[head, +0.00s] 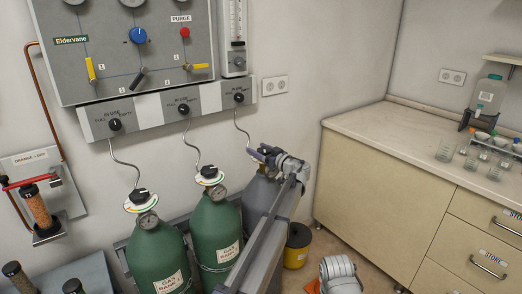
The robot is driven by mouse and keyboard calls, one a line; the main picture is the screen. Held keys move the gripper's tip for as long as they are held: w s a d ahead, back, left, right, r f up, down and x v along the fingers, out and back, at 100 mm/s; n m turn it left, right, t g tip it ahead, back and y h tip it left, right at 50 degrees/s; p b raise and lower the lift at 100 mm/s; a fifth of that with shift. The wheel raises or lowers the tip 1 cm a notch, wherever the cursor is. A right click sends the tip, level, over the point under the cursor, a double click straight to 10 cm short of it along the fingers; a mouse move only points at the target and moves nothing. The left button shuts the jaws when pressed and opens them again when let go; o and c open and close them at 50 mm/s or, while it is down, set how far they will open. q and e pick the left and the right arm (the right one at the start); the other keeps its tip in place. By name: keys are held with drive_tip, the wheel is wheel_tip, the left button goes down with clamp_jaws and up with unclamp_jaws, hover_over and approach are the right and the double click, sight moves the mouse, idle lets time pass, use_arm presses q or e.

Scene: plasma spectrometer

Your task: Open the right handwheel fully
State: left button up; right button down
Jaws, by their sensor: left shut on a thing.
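Three gas cylinders stand against the wall: a green left one (158,258), a green middle one (216,226) and a grey right one (258,194). The left cylinder has a black handwheel (138,196) above a dial, and so does the middle one, with its handwheel (208,171). My left gripper (259,153) is at the top of the grey cylinder, shut around its valve, where the right handwheel sits. The gripper and its arm hide that handwheel and most of the cylinder, so its turn position cannot be seen.
Above is a grey valve panel (110,75) with black selector knobs below, joined to the cylinders by thin tubes. A beige counter (350,185) with glassware stands at right. A yellow bin (297,245) is on the floor behind my arm.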

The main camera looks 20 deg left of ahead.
use_arm(q)
drive_tip(key=n+g+y, duration=0.1)
drive_tip(key=g, duration=0.1)
drive_tip(key=n+g+y, duration=0.1)
drive_tip(key=n+g, duration=0.1)
drive_tip(key=shift+s+a+g, duration=0.15)
drive_tip(key=shift+s+g, duration=0.05)
drive_tip(key=shift+g, duration=0.1)
drive_tip(key=shift+s+a+n+g+y, duration=0.1)
drive_tip(key=shift+s+n+g+y, duration=0.15)
drive_tip(key=shift+n+g, duration=0.55)
drive_tip(key=shift+s+n+g+y, duration=0.2)
drive_tip(key=shift+n+g, duration=0.3)
drive_tip(key=shift+g, duration=0.6)
drive_tip(key=shift+s, duration=0.1)
drive_tip(key=o, duration=1.3)
drive_tip(key=shift+s+d, duration=0.2)
drive_tip(key=shift+d, duration=3.7)
